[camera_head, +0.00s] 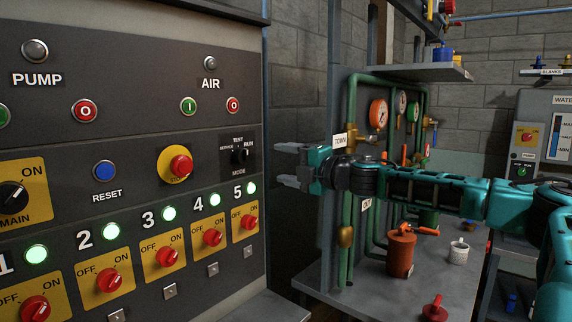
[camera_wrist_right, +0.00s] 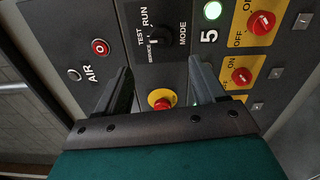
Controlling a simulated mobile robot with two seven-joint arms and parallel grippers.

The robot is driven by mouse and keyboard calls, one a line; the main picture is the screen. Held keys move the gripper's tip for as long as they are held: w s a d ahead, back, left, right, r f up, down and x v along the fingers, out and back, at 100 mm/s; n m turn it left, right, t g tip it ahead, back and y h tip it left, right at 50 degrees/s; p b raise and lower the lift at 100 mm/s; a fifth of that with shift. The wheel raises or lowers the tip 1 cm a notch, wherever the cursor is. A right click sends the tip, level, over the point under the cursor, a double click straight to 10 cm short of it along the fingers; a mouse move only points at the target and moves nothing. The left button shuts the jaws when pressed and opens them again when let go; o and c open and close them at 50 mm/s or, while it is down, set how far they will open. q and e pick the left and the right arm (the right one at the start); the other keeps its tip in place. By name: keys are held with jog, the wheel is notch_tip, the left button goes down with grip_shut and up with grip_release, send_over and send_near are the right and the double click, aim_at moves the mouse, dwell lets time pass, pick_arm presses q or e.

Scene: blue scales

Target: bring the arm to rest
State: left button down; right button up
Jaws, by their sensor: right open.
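My right gripper (camera_head: 286,165) is open and empty in the head view. Its teal arm (camera_head: 430,188) reaches in from the right, and its fingers point left at the grey control panel (camera_head: 130,135). In the right wrist view the open fingers (camera_wrist_right: 160,80) frame the red stop button on its yellow disc (camera_wrist_right: 161,99), with a visible gap around it. In the head view the fingers appear to the right of the mode switch (camera_head: 240,156) and the red stop button (camera_head: 181,166). My left gripper is not in view.
Red rotary switches, such as number 5 (camera_head: 249,222), line the panel's lower part under lit green lamps. A bench (camera_head: 350,283) with a red-brown canister (camera_head: 400,252) and a white mug (camera_head: 458,252) lies below my arm. Green pipes and gauges (camera_head: 378,113) stand behind it.

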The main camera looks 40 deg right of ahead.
jog(key=shift+s, duration=0.2)
jog(key=s+a+f+m+g, duration=0.1)
jog(key=s+a+f+m, duration=0.2)
jog(key=f, duration=0.8)
jog(key=s+a+f+m+g, duration=0.1)
jog(key=s+a+f+m, duration=0.15)
jog(key=f, duration=0.85)
jog(key=s+a+f+m+g, duration=0.2)
jog(key=s+a+f+m, duration=0.1)
jog(key=f, duration=0.8)
jog(key=s+a+f+m+g, duration=0.1)
jog(key=s+a+f+m, duration=0.3)
jog(key=s+a+f, duration=0.3)
jog(key=s+a+f+m+g, duration=0.2)
jog(key=s+a+f+m, duration=0.3)
jog(key=a, duration=1.1)
jog(key=s+f, duration=0.3)
jog(key=shift+s+a+f, duration=0.15)
jog(key=shift+s+a, duration=0.05)
jog(key=shift+m, duration=0.25)
